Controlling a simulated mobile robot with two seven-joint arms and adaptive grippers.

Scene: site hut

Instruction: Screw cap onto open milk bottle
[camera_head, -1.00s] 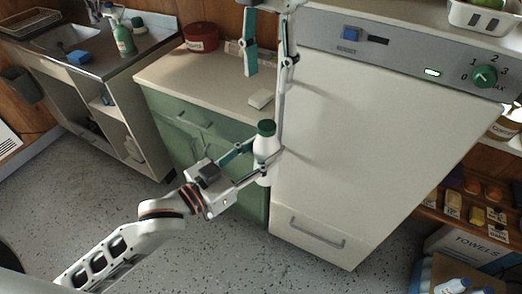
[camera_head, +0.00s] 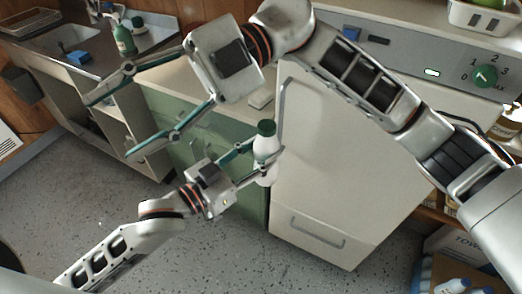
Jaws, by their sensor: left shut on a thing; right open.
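The milk bottle (camera_head: 264,147) is white and upright, held in the air in front of the white appliance's left edge. A dark green cap (camera_head: 266,128) sits on its top; I cannot tell how tight it is. My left gripper (camera_head: 265,160) is shut on the bottle's body, its fingers on either side. My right gripper (camera_head: 110,128) is open and empty, up and to the left of the bottle. Its fingers point left, away from the bottle, in front of the green cabinet and sink unit.
The white appliance (camera_head: 340,165) with a long handle stands behind and right of the bottle. A green cabinet (camera_head: 172,112) is behind my grippers. Speckled floor is open below.

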